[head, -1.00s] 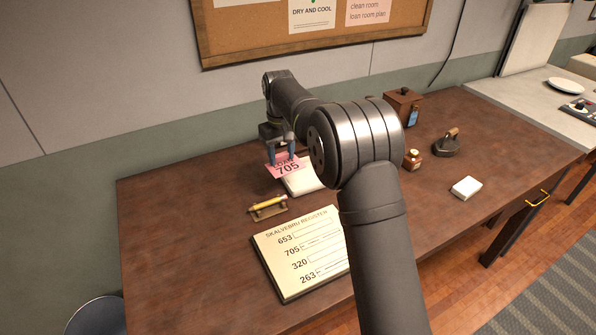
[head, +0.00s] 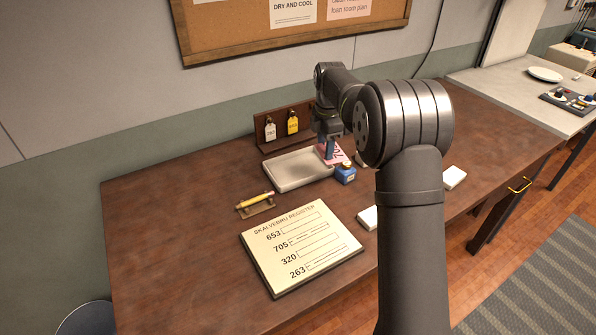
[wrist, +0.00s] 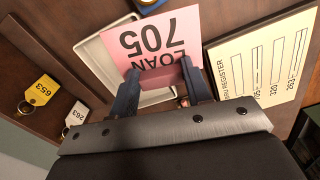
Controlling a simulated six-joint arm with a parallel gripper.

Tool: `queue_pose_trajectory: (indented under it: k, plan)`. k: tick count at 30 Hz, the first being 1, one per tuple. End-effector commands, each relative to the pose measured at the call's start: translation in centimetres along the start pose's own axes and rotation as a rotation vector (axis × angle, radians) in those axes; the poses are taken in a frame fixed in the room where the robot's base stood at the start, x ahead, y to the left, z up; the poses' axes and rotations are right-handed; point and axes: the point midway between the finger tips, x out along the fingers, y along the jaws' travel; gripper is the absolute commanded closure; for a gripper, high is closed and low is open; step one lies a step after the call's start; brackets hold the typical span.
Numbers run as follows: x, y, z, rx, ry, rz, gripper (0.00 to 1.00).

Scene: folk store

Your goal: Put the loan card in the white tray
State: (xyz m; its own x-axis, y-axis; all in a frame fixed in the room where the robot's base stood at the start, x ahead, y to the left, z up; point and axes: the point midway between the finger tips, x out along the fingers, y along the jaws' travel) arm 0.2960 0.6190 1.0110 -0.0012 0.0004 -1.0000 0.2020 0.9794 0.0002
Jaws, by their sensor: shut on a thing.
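The pink loan card (head: 340,157), reading LOAN 705, is pinched in my gripper (head: 328,152), which is shut on it. In the wrist view, the card (wrist: 155,38) sticks out beyond the fingers (wrist: 160,82), its print upside down. The white tray (head: 292,172) lies empty where visible on the wooden table. In the head view, the card is at the tray's right end, partly hidden by my gripper; its exact height cannot be told. The wrist view shows the tray (wrist: 98,58) behind and left of the card.
A pencil on a holder (head: 256,203) and the register board (head: 300,250) lie in front. The table's left side is clear.

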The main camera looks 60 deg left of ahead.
Motion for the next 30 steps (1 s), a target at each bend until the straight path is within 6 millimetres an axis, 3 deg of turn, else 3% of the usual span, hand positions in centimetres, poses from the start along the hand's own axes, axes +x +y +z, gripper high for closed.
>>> queue_pose_trajectory:
  k: [5, 9, 22, 30]
  plan:
    - [-0.1, -0.6, 1.4, -0.119, 0.0, 0.0, 0.77]
    - [0.3, -0.4, 1.3, -0.157, 0.0, -0.001, 0.77]
    - [5.7, 5.1, -5.7, -0.162, 0.0, -0.001, 0.77]
    - [7.2, 6.5, -7.5, -0.159, 0.0, -0.001, 0.77]
